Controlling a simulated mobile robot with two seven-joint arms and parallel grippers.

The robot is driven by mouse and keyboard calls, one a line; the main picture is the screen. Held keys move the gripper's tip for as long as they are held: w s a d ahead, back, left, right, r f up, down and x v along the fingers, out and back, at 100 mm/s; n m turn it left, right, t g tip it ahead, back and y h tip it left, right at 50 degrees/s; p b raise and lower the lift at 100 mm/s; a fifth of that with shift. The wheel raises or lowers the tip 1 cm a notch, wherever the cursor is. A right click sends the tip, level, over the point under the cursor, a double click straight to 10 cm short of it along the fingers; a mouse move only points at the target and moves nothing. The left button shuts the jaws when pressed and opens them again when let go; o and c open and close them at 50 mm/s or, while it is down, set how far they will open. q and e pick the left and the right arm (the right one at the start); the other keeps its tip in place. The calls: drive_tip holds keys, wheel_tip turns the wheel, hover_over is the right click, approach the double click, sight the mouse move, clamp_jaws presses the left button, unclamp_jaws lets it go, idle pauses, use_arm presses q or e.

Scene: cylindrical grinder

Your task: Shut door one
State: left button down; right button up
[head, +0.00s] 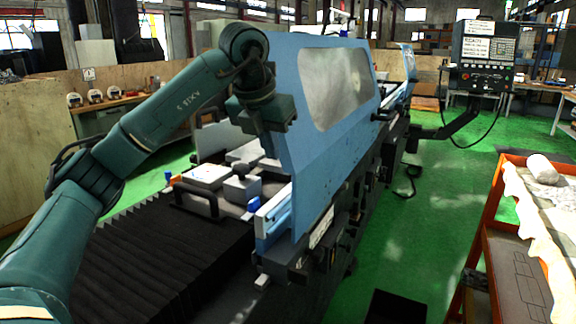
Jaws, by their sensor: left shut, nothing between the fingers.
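A large light-blue guard door (345,140) with a clouded window stands on the near side of the grinder in the head view. I cannot read a label telling which door is number one. To the left of this door, the machine's inside shows uncovered. My left gripper (270,118) is at the door's upper left edge, pointing down, shut and empty. I cannot tell whether it touches the door, and its fingertips are hard to make out. My right gripper is not in view.
A black bellows cover (165,265) lies at the front left. A control panel (484,58) hangs on an arm at the back right. A red cart (505,250) with cloth on it stands at the right. Green floor (425,215) lies open between machine and cart.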

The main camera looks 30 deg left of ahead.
sight(307, 160)
use_arm(q)
drive_tip(key=w+f+p, duration=0.2)
drive_tip(key=w+f, duration=0.5)
drive_tip(key=f, duration=0.2)
drive_tip(key=shift+w+a, duration=0.15)
drive_tip(key=shift+w, duration=0.1)
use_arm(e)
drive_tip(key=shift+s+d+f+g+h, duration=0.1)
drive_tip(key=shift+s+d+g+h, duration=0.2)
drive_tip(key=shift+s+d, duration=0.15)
use_arm(q)
drive_tip(key=shift+p, duration=0.3)
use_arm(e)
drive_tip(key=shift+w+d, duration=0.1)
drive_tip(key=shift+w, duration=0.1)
